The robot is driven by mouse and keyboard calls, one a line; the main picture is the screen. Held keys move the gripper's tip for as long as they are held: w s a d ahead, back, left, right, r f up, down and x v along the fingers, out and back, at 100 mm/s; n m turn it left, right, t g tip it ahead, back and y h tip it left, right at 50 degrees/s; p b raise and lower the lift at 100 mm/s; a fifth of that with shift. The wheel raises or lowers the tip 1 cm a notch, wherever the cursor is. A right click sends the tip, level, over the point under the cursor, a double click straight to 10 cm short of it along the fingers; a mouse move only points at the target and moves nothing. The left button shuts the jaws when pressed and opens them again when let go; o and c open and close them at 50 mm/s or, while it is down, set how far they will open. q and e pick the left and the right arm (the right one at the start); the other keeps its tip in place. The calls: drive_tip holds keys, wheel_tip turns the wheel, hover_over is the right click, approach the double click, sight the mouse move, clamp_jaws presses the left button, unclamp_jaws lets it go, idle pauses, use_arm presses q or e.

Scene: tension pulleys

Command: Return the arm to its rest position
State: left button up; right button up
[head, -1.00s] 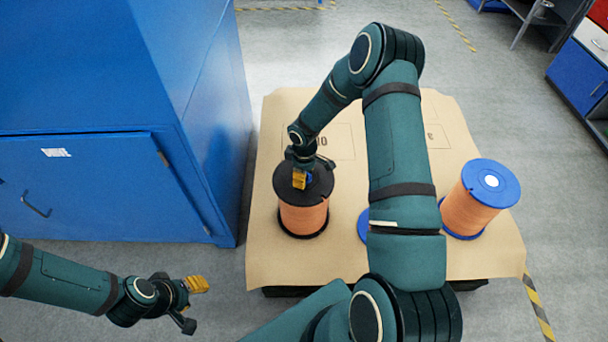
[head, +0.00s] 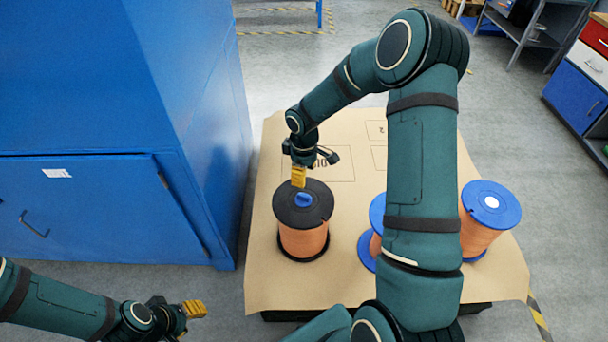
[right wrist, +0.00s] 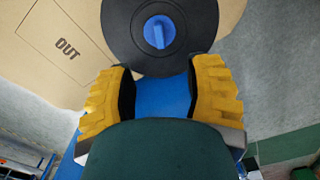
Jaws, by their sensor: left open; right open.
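My right gripper (head: 312,170) is open and empty just above and behind the black-topped spool (head: 303,238) in the head view. In the right wrist view its yellow fingertips (right wrist: 160,95) are spread apart. The spool has orange winding, black flanges and a blue knob (head: 303,200) on top. The knob also shows in the right wrist view (right wrist: 159,32), beyond the fingers and apart from them. My left gripper (head: 185,318) is open and empty over the floor at the lower left, partly cut off by the frame.
A blue-flanged orange spool (head: 490,208) stands on the right of the brown-covered table (head: 290,285). Another blue-flanged spool (head: 368,250) is mostly hidden behind my right arm. A tall blue cabinet (head: 90,200) stands close to the table's left side. Grey floor (head: 290,60) is clear behind.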

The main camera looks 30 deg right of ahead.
drive_tip(key=s+a+f+m+t+y, duration=0.1)
drive_tip(key=s+a+f+m, duration=0.3)
drive_tip(key=s+a, duration=0.4)
drive_tip(key=s+a+f+m+y, duration=0.2)
drive_tip(key=s+a+f+m, duration=0.3)
drive_tip(key=a, duration=0.9)
drive_tip(key=s, duration=0.3)
drive_tip(key=shift+s+f+t+y, duration=0.15)
drive_tip(key=shift+s+t+y, duration=0.15)
drive_tip(key=shift+t+y, duration=0.1)
drive_tip(key=shift+c, duration=0.4)
